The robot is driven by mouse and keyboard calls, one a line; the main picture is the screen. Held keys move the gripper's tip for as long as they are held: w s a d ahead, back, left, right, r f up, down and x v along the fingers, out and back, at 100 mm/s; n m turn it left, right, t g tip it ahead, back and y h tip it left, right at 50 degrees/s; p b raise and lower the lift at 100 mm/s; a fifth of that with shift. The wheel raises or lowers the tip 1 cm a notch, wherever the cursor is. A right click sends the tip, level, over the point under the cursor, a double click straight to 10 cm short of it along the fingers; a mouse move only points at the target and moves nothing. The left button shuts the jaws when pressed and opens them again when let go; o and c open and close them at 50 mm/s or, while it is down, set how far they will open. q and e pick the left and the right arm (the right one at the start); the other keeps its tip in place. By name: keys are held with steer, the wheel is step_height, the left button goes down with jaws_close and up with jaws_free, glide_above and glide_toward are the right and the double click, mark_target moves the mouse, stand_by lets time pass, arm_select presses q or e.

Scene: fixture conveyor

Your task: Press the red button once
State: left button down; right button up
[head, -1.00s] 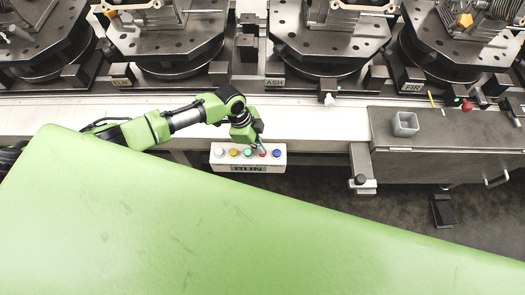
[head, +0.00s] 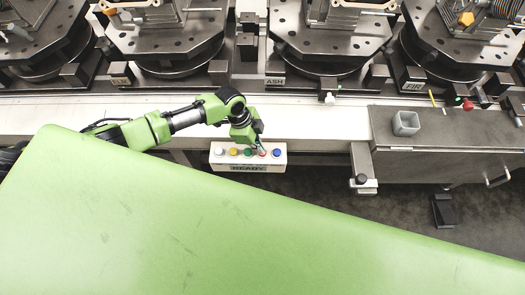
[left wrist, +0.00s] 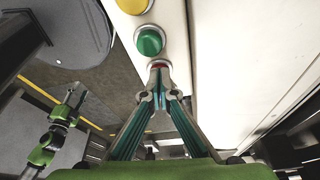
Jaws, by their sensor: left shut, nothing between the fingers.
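A white button box (head: 214,164) hangs at the front edge of the conveyor, with white, yellow, green, red and blue buttons in a row. Its label reads READY. The red button (head: 262,153) is second from the right, partly hidden by my left gripper (head: 260,147). My left gripper is shut and empty, its tips at the red button. In the left wrist view, the red button (left wrist: 159,64) shows as a sliver just beyond the fingertips (left wrist: 159,78); I cannot tell whether they touch. The green button (left wrist: 150,40) is beside it. My right gripper seems to show small there (left wrist: 76,95).
A white conveyor ledge (head: 320,142) runs behind the box, with dark fixture plates (head: 325,45) beyond. A dark cabinet (head: 455,135) with a grey cup (head: 405,124) stands at right. A large green surface fills the foreground.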

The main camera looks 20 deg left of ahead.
arm_select(q)
step_height(320, 180, up, 6)
steer(key=p, duration=0.5)
steer(key=shift+p, duration=0.3)
steer(key=shift+a+r, duration=0.15)
steer(key=shift+r, duration=0.35)
steer(key=v, duration=1.1)
